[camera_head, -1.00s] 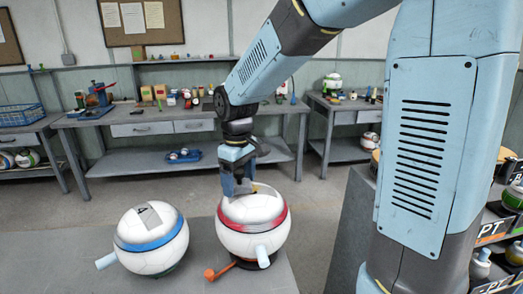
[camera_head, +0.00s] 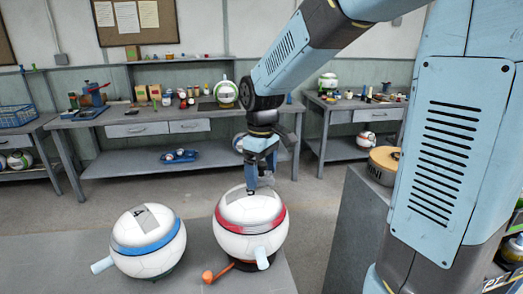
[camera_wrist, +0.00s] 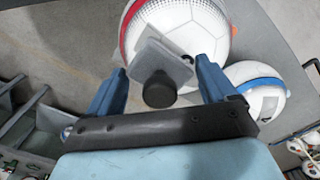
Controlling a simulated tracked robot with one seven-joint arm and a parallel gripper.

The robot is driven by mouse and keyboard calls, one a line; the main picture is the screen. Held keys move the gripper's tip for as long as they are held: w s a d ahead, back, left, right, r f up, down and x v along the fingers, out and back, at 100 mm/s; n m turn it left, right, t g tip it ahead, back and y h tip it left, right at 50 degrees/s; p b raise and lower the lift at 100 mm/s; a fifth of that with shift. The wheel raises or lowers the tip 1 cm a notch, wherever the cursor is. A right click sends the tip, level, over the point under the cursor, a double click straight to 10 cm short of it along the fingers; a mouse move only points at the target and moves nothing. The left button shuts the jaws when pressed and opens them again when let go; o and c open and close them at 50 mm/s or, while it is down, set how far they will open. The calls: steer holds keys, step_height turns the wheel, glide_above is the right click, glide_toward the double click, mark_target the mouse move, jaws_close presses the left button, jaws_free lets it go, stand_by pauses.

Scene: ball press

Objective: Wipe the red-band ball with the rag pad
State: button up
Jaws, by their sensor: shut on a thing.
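The red-band ball (camera_head: 250,240) stands on the grey bench top in the head view, white with a red stripe and a grey patch on top. It also shows at the top of the wrist view (camera_wrist: 188,14). My gripper (camera_head: 251,190) points down over the top of this ball. In the wrist view, the rag pad (camera_wrist: 172,62), a grey square plate with a dark round knob, sits between my blue fingers (camera_wrist: 161,68). My gripper is shut on it. The pad overlaps the ball in the wrist view; whether it touches is unclear.
A blue-band ball (camera_head: 150,245) stands just left of the red-band ball. An orange-ended piece (camera_head: 208,277) lies at the red-band ball's foot. A round wooden-coloured drum (camera_head: 384,164) is on the right. Cluttered workbenches (camera_head: 120,118) line the back wall, with open floor between.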

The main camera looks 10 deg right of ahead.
steer(key=shift+s+r, duration=0.1)
steer(key=shift+r, duration=2.95)
